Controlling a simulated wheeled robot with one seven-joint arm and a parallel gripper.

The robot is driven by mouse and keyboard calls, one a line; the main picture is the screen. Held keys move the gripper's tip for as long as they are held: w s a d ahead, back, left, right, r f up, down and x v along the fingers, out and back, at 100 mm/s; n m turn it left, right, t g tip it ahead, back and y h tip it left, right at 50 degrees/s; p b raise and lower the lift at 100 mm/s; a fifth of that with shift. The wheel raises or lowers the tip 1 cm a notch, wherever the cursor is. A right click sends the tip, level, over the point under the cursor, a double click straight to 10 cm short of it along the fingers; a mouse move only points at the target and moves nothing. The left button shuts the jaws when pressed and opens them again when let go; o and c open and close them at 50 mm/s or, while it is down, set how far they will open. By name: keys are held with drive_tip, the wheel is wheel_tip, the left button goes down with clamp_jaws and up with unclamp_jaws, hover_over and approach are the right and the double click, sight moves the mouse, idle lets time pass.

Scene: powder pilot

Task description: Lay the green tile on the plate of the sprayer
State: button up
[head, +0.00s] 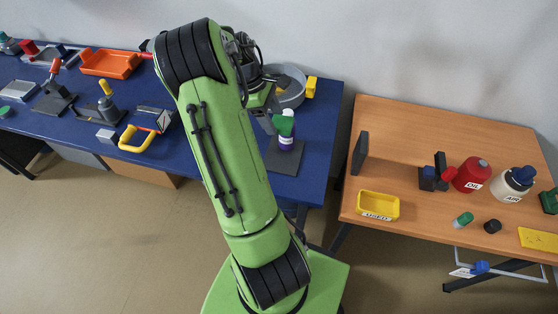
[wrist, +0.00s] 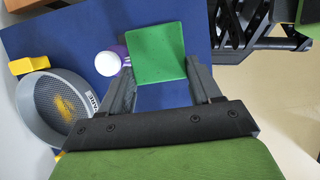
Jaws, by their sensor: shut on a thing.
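The green tile (wrist: 156,50) is between the two fingers of my gripper (wrist: 158,66) in the wrist view, its face towards the camera. In the head view the tile (head: 284,122) hangs tilted beneath the gripper, above the blue table's right end. A white-topped purple bottle (wrist: 108,64) is left of the tile in the wrist view. In the head view this bottle (head: 286,142) stands partly behind the tile on a dark grey plate (head: 284,162), perhaps the sprayer's plate. I cannot tell whether tile and bottle touch.
A grey round pan (wrist: 52,108) with yellow powder stands near the bottle, with a yellow block (wrist: 29,65) beside it. A yellow-handled tool (head: 138,142) and orange tray (head: 110,63) are further left. The wooden table (head: 430,130) at right holds a yellow bin (head: 378,206) and bottles.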

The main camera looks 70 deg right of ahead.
sight(277, 161)
wheel_tip(277, 161, down, 17)
drive_tip(key=b, duration=0.3)
drive_tip(key=shift+w, duration=0.1)
drive_tip(key=o, duration=0.7)
drive_tip(key=shift+f, duration=0.2)
drive_tip(key=shift+o, duration=1.1)
